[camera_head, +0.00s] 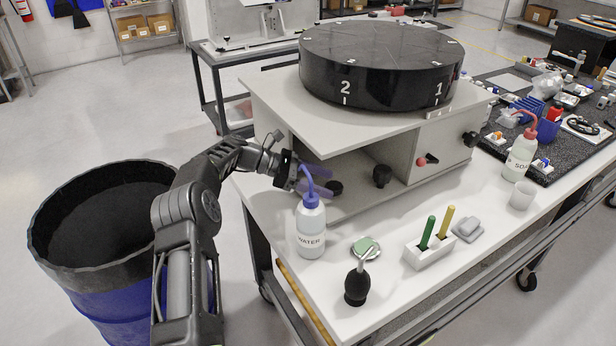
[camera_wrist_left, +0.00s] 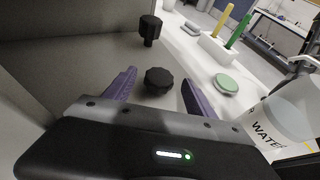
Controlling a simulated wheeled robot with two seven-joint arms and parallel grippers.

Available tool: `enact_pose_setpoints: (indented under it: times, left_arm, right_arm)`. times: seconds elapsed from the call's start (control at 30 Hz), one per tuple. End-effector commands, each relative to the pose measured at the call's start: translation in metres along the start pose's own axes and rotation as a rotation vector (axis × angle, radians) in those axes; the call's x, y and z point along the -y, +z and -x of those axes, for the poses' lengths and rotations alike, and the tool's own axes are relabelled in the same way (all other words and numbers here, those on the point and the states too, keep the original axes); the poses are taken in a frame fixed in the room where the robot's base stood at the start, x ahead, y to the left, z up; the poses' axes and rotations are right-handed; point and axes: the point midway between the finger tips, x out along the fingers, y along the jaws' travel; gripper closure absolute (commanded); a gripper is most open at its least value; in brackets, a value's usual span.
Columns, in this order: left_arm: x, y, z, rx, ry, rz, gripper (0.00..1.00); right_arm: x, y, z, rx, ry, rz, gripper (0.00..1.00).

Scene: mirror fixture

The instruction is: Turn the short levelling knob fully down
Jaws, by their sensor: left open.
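The short black levelling knob (camera_head: 336,187) sits low in the open bay of the grey fixture (camera_head: 290,112). In the left wrist view the lobed top of the short knob (camera_wrist_left: 158,81) shows between and just beyond my purple fingertips. A taller black knob (camera_head: 382,176) stands to its right; the taller knob (camera_wrist_left: 150,27) is farther off in the wrist view. My left gripper (camera_head: 321,180) is open and empty, reaching in from the left behind the water bottle. I cannot tell whether a finger touches the short knob. My right gripper is not in view.
The water bottle (camera_head: 311,232) stands close in front of my left gripper. A black blower (camera_head: 357,286), a green-topped disc (camera_head: 366,248) and a white holder with green and yellow sticks (camera_head: 429,250) stand on the bench. A black numbered turntable (camera_head: 380,62) sits above the bay.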

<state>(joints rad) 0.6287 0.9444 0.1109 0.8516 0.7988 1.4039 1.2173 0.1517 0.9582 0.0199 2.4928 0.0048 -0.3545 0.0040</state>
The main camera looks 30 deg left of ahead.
Motion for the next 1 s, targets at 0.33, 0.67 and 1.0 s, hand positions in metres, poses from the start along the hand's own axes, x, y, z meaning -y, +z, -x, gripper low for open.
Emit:
enact_pose_setpoints:
  times: [0.33, 0.67, 1.0]
  left_arm:
    - [0.0, 0.004, 0.039, 0.003, -0.001, 0.003, 0.35]
    - [0.001, 0.002, 0.056, 0.002, -0.003, 0.001, 0.35]
    - [0.0, -0.001, 0.06, -0.001, 0.002, 0.001, 0.35]
  right_arm:
    - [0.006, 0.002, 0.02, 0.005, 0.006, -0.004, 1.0]
    - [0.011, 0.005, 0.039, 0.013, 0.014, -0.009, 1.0]
    - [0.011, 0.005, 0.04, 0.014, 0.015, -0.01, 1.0]
